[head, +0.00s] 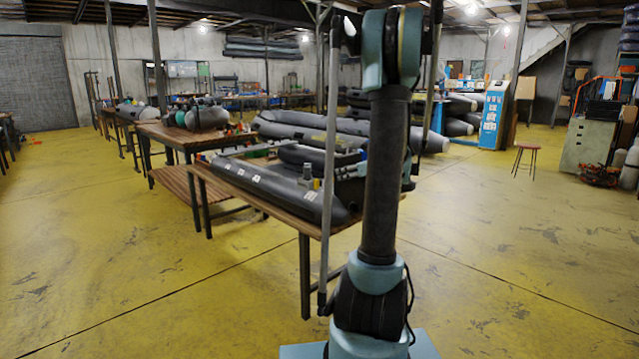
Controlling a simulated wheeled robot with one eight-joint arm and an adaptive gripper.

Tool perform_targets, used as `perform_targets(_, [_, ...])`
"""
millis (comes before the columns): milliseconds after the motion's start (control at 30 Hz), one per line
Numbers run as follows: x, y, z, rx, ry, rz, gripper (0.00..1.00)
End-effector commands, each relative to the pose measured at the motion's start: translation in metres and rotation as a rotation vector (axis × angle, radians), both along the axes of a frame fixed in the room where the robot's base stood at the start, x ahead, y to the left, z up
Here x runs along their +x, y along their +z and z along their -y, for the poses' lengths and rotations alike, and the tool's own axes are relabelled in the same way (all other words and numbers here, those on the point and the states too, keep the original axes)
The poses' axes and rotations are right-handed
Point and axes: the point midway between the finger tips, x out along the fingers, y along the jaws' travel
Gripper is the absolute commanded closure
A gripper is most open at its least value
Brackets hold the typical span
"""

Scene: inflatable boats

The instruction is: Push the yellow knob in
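I cannot make out a yellow knob with certainty. Several small coloured items, too small to identify, stand on the near wooden table (207,178), by the grey inflatable boat (275,187). My arm rises in front of the camera, right of centre, and hides part of the table's right end and what lies behind it. I do not see my gripper in this view, so its state and its distance from anything are hidden.
More grey boats lie behind. A red stool (527,150), a blue-and-white stand (493,115) and a greenish cabinet (588,145) are at the right. The yellow floor is clear at front left and right.

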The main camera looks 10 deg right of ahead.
Motion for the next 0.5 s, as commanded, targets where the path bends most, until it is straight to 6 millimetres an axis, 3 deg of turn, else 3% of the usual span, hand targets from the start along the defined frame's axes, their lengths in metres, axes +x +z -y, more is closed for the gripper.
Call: perform_targets(500, [0.064,-0.033,-0.048,-0.003,0.005,0.001,0.62])
